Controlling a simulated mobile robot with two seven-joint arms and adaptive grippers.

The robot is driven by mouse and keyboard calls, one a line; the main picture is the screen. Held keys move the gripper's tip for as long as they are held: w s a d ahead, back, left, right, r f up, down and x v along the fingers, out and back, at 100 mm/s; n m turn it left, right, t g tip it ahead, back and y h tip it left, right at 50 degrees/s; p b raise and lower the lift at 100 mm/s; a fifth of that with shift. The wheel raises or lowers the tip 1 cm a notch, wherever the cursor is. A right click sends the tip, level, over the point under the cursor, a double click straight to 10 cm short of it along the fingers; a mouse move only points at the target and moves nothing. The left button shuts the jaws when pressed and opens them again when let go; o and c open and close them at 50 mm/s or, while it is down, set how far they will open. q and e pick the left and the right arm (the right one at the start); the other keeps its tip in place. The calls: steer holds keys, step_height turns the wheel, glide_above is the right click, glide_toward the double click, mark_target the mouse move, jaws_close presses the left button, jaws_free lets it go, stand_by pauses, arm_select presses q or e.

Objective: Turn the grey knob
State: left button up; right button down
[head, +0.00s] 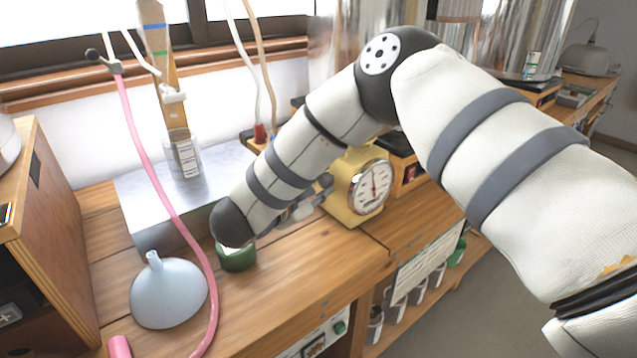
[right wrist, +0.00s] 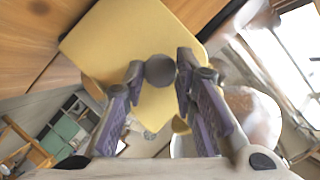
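A yellow scale (head: 343,206) with a round white dial (head: 372,187) stands on the wooden bench. In the right wrist view, the scale's yellow side (right wrist: 125,42) carries a round grey knob (right wrist: 160,70). In the head view, the right gripper (head: 322,190) is at the left side of the scale. The knob cannot be made out clearly there. My left gripper is not in view.
A pale blue funnel (head: 168,293), a pink hose (head: 170,208) and a green-sided round container (head: 237,259) are on the left of the bench. A metal box (head: 150,200) stands behind them. Bare bench top (head: 310,265) lies in front of the scale.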

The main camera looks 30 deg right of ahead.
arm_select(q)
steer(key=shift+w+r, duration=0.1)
arm_select(e)
steer(key=shift+r, duration=0.1)
steer(key=shift+w+r+n+g+y+p, duration=0.15)
steer(key=shift+n+g+y+p, duration=0.15)
steer(key=shift+n+g, duration=0.8)
steer(key=shift+n, duration=0.5)
steer(key=shift+w+f+n+g, duration=0.15)
steer(key=shift+f+n+g, duration=0.05)
steer(key=shift+n+g, duration=0.35)
steer(key=shift+w+f+n+g+b, duration=0.1)
steer(key=shift+n+g+b, duration=0.6)
steer(key=shift+n, duration=0.25)
steer(key=shift+w+n+g+b, duration=0.1)
steer(key=shift+n+g+b, duration=0.45)
steer(key=shift+n+g, duration=0.25)
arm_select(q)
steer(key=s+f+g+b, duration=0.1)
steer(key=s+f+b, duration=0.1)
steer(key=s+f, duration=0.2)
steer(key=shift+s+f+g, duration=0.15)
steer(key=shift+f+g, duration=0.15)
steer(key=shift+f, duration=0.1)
arm_select(e)
steer(key=shift+w+n+g, duration=0.1)
steer(key=shift+n+g, duration=0.75)
steer(key=shift+n, duration=0.35)
